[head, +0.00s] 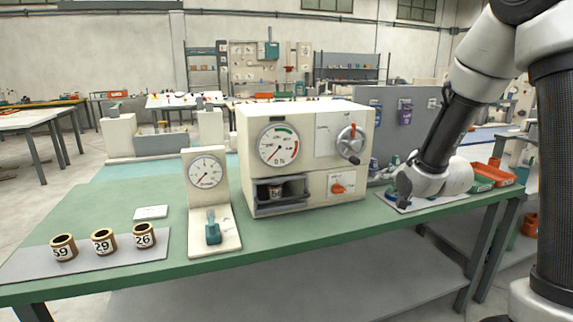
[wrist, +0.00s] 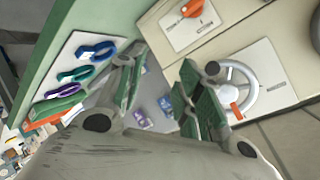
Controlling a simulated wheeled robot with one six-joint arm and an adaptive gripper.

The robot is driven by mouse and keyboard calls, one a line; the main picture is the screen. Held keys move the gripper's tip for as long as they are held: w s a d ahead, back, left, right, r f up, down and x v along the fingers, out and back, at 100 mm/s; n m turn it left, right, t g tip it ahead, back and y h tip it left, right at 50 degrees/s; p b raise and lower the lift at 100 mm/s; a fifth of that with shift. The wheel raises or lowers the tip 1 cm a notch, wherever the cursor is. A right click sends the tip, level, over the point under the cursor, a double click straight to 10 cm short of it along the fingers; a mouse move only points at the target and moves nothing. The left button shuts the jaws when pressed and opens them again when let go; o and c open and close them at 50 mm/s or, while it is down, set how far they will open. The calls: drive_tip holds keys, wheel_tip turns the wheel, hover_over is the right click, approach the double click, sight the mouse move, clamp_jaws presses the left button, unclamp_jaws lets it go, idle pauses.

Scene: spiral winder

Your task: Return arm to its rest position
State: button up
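My arm comes in from the right in the head view and bends down over the right end of the green bench (head: 270,236). Its wrist is low, to the right of the cream winder box (head: 305,120). My gripper (wrist: 160,82) shows in the wrist view with its two green-padded fingers apart and nothing between them. In the head view the fingers are mostly hidden by the wrist. The handwheel (wrist: 240,90) and the orange knob (wrist: 193,8) of the box lie to the right of and above the fingers in the wrist view.
Three numbered cups (head: 103,241) stand on a grey mat at the bench's left. A gauge stand (head: 206,180) with a teal lever is beside the box. Another cup (head: 276,191) is in the box's opening. Red and green trays (head: 497,175) lie at the right end.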

drive_tip(key=s+d+r+n+g, duration=0.1)
drive_tip(key=s+r+n+g, duration=0.1)
drive_tip(key=s, duration=0.9)
drive_tip(key=s+d+r+n+g+h, duration=0.1)
drive_tip(key=s+d+r+n+g, duration=0.1)
drive_tip(key=s, duration=1)
drive_tip(key=s+d+r+n+g, duration=0.2)
drive_tip(key=s+r+n+g, duration=0.2)
drive_tip(key=s, duration=0.8)
drive_tip(key=shift+r+n+h, duration=0.3)
drive_tip(key=shift+r+h, duration=0.1)
drive_tip(key=shift+r, duration=0.1)
drive_tip(key=shift+c, duration=0.2)
